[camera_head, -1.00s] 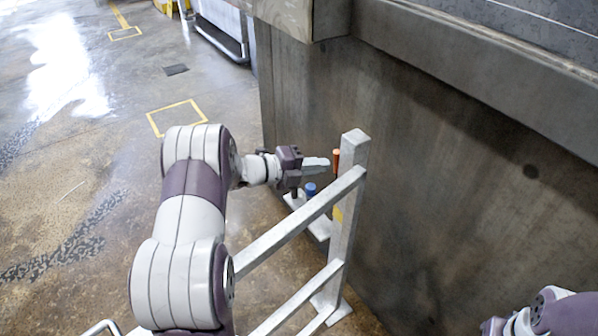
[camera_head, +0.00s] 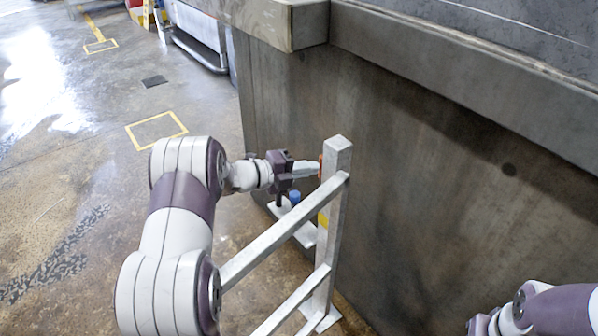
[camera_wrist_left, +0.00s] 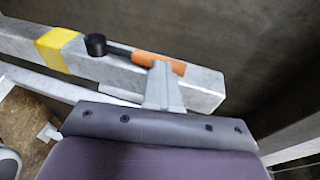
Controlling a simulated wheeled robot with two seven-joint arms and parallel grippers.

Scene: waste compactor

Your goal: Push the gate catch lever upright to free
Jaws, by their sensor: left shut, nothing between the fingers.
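The gate catch lever shows in the left wrist view as an orange handle (camera_wrist_left: 158,62) on a dark rod with a black pivot end (camera_wrist_left: 96,45). It lies nearly parallel to the gate post (camera_wrist_left: 205,82), the handle pointing toward the post's top. In the head view only a sliver of orange (camera_head: 321,165) shows beside the upright post (camera_head: 335,190). My left gripper (camera_head: 318,168) is shut and empty, its fingertips (camera_wrist_left: 163,75) against or just beside the handle; I cannot tell if they touch. My right gripper is out of view; only part of that arm shows bottom right.
Sloping grey gate rails (camera_head: 270,238) run from the post toward the lower left. A blue-topped part (camera_head: 294,196) stands under my left gripper. The compactor's dark wall (camera_head: 430,200) rises close behind the post. Open floor (camera_head: 70,200) lies to the left.

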